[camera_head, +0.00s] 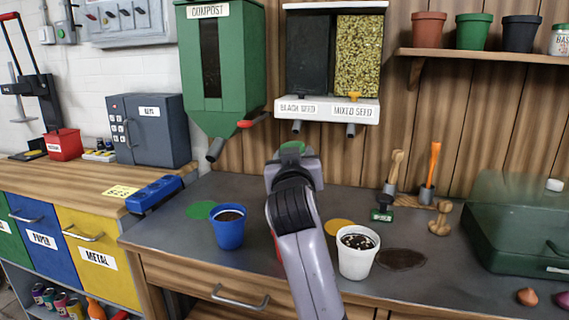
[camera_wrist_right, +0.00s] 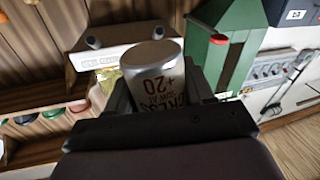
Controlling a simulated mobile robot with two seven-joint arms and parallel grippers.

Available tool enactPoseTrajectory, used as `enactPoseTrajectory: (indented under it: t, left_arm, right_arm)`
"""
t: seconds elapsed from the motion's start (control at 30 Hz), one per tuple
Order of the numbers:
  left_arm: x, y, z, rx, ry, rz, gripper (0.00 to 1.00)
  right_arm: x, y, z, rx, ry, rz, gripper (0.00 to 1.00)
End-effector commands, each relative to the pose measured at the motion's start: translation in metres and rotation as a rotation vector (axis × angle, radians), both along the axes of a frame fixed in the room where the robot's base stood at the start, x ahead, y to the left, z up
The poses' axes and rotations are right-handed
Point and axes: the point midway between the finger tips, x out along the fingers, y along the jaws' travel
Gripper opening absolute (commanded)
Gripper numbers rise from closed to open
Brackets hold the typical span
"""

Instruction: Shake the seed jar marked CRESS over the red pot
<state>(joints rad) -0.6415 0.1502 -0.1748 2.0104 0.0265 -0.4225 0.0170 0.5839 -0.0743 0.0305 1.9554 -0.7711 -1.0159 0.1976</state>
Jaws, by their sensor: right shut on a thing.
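My right gripper (camera_head: 292,160) is raised over the back of the bench, below the seed dispenser, and is shut on a jar. In the head view the jar is mostly hidden; a green part (camera_head: 292,147) shows at the fingertips. A thin red sliver (camera_head: 277,247) beside my forearm may be the red pot, otherwise hidden behind it. The gripper is not over that sliver but farther back. My left gripper is not in view.
A blue pot (camera_head: 228,232) stands left of my arm and a white pot (camera_head: 357,262) right of it, both holding soil. The compost hopper (camera_head: 222,80) and seed dispenser (camera_head: 330,111) hang behind. A green case (camera_head: 515,235) fills the bench's right.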

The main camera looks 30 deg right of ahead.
Motion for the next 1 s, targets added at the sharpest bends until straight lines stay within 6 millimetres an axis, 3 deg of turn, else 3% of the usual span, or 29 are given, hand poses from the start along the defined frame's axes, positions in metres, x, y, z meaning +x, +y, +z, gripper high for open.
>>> enactPoseTrajectory:
  t: [0.17,0.47,1.0]
  left_arm:
    - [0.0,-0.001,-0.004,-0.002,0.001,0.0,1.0]
    - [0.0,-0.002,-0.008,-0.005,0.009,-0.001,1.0]
    - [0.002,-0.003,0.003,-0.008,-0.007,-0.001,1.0]
  right_arm:
    - [-0.002,-0.005,-0.004,-0.084,0.028,-0.007,0.21]
    - [-0.005,-0.014,-0.016,-0.405,0.141,-0.006,0.21]
    - [-0.009,-0.025,-0.033,-0.981,0.346,-0.004,0.21]
